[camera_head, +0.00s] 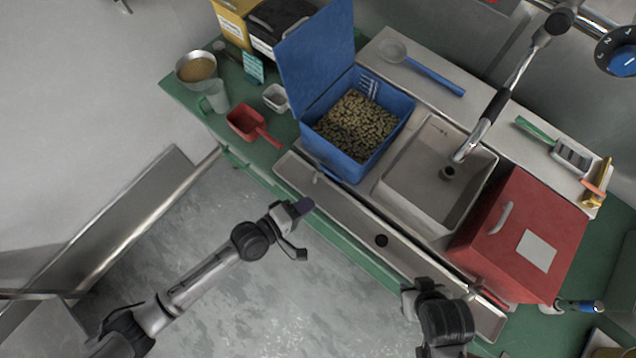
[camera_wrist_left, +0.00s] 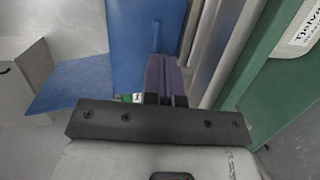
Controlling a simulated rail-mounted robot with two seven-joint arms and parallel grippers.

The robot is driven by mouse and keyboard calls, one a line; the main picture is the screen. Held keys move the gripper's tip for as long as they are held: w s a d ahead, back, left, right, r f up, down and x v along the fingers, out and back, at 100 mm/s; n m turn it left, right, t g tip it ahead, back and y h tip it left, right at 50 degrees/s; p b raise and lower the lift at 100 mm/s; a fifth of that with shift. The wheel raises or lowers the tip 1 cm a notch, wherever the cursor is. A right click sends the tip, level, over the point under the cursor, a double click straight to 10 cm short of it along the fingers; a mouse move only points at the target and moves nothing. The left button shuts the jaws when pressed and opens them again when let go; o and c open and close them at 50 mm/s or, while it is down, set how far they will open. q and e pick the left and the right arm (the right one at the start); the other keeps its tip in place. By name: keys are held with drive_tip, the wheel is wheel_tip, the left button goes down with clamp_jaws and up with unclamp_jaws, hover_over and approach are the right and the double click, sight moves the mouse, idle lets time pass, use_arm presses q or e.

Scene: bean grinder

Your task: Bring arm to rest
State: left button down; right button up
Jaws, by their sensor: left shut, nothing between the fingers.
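My left gripper (camera_head: 303,206) is shut and empty. It hangs in front of the counter's front edge, over the grey floor, below the blue bin. In the left wrist view its purple-grey fingers (camera_wrist_left: 164,78) are together with nothing between them. Behind them is a blue surface (camera_wrist_left: 128,45). My right arm (camera_head: 445,318) comes in at the bottom, near the front trough. Its fingers cannot be made out.
An open blue bin (camera_head: 335,158) of beans stands beside the sink (camera_head: 425,190). A red box (camera_head: 520,235) is to the right. A red scoop (camera_head: 246,122), a jug (camera_head: 214,97) and a metal bowl (camera_head: 183,72) sit on the green counter. The floor at front left is clear.

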use_arm(q)
drive_tip(key=s+a+f+m+g+y, duration=0.4)
drive_tip(key=s+m+g, duration=0.2)
drive_tip(key=s+m, duration=0.45)
drive_tip(key=a+r+m+t+y, duration=0.1)
drive_tip(key=a+r+m+y, duration=0.1)
drive_tip(key=a+r+y, duration=0.85)
drive_tip(key=s+a+f+n+g+h, duration=0.25)
drive_tip(key=s+f, duration=0.25)
drive_tip(key=s, duration=0.3)
wheel_tip(320, 180, up, 24)
drive_tip(key=p, duration=2.4)
drive_tip(key=shift+d+r+t, duration=0.2)
drive_tip(key=shift+d+t, duration=0.15)
